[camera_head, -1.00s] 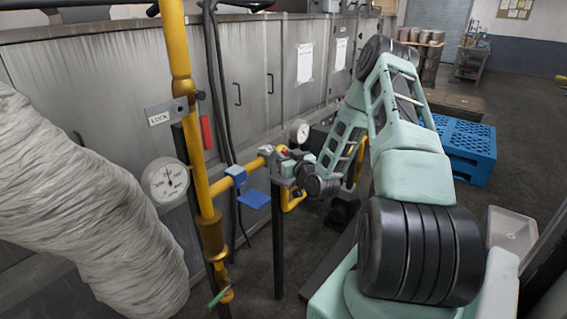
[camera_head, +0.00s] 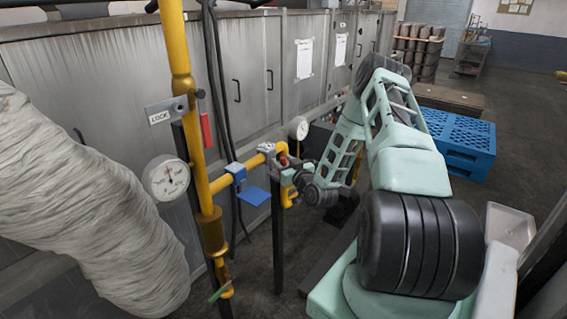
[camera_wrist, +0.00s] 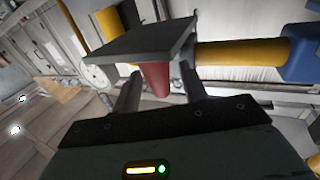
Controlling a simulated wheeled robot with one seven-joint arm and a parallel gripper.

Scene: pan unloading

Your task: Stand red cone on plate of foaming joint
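The red cone (camera_wrist: 155,78) shows in the wrist view between the two fingers of my gripper (camera_wrist: 159,82), with gaps on both sides. Its upper end in that picture meets or passes behind a grey plate (camera_wrist: 140,42); I cannot tell if they touch. In the head view the cone is a small red spot (camera_head: 283,160) beside the yellow pipe's grey end joint (camera_head: 267,148). My gripper (camera_head: 288,177) is open around the cone there, small and partly hidden. I see no foam on any joint.
A yellow pipe (camera_head: 219,184) carries a blue joint (camera_head: 236,172) with a blue plate (camera_head: 255,196) left of my gripper. A large wrapped duct (camera_head: 85,205) fills the left. A blue pallet (camera_head: 465,143) lies at right.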

